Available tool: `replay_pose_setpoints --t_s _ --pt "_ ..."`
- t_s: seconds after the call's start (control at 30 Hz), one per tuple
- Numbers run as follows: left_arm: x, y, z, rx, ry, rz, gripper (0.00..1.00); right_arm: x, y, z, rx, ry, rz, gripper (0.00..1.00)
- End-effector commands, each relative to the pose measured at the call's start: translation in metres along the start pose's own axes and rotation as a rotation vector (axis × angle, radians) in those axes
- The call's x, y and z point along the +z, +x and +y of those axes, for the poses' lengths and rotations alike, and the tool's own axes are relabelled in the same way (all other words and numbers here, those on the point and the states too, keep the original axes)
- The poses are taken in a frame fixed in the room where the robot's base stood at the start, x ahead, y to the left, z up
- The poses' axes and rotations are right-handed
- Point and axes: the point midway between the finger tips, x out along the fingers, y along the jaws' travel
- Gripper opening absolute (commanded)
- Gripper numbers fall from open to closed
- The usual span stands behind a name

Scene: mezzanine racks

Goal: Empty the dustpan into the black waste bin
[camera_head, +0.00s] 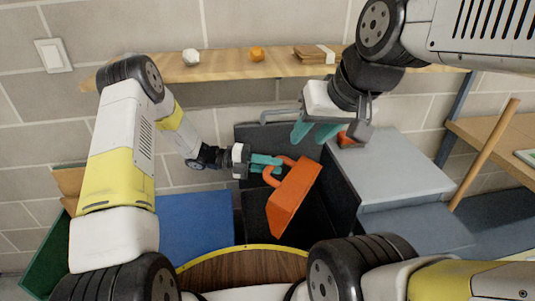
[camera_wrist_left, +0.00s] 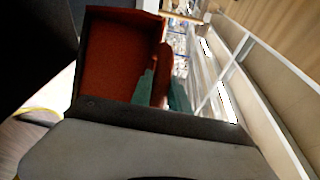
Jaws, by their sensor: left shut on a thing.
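The orange dustpan (camera_head: 291,200) is tilted, its pan hanging down over the black waste bin (camera_head: 341,190). My left gripper (camera_head: 267,164) is shut on the dustpan's handle. In the left wrist view the teal fingers hold the handle, and the dustpan (camera_wrist_left: 112,60) shows a bare red inside; I see no debris on the part in view. The bin's inside is dark, and its contents cannot be made out. My right gripper (camera_head: 315,132) is above the bin's back right side, its teal fingers apart and nothing visible between them.
A blue bin (camera_head: 195,225) stands left of the black one, a green bin (camera_head: 45,250) farther left. A wooden shelf (camera_head: 225,68) with small items runs along the wall.

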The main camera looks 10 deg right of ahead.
Motion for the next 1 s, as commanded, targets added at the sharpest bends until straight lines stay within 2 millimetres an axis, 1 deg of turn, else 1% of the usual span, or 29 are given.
replay_pose_setpoints --t_s 0.47,0.57,0.77,1.0 --pt "0.000 0.000 -0.003 0.022 0.012 0.001 0.00 0.000 0.000 0.000 0.000 0.000 0.000 0.38" --pt "0.000 0.000 -0.008 0.109 0.052 0.002 0.00 0.000 0.000 0.000 0.000 0.000 0.000 0.38" --pt "0.000 0.001 -0.019 0.357 0.159 0.002 0.00 0.000 0.000 0.000 0.000 0.000 0.000 0.38" --pt "0.000 0.001 -0.033 0.689 0.303 0.003 0.00 0.000 0.000 0.000 0.000 0.000 0.000 0.38"
